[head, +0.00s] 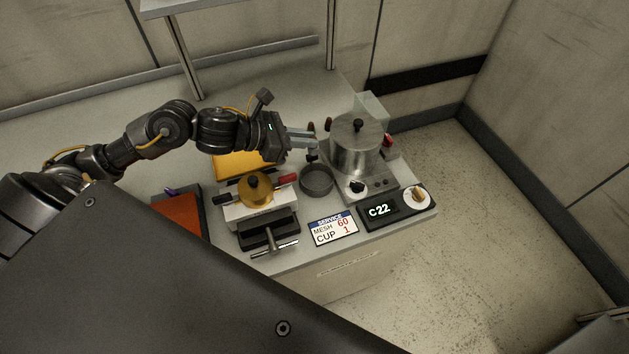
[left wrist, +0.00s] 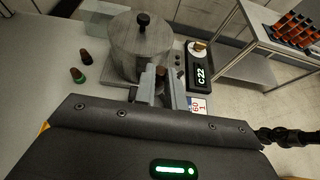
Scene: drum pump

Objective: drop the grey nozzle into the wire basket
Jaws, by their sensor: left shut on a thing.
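My left gripper (head: 308,142) reaches in from the left over the worktop, beside the metal pot. It is shut on a small dark piece, taken as the grey nozzle (head: 312,157), whose brownish top shows between the fingers in the left wrist view (left wrist: 160,72). The fingers hide most of it and its grey colour is hard to make out. A round, open-topped dark grey container, taken as the wire basket (head: 317,193), stands just below the held piece in the head view. Its mesh is too small to tell. My right gripper is out of view.
The lidded pot (head: 357,150) stands right of the basket. Two small brown-topped pieces (left wrist: 77,75) stand near the pot. A brass-topped unit with a red handle (head: 256,188) is at left. A service card (head: 333,228) and C22 display (head: 380,210) lie in front.

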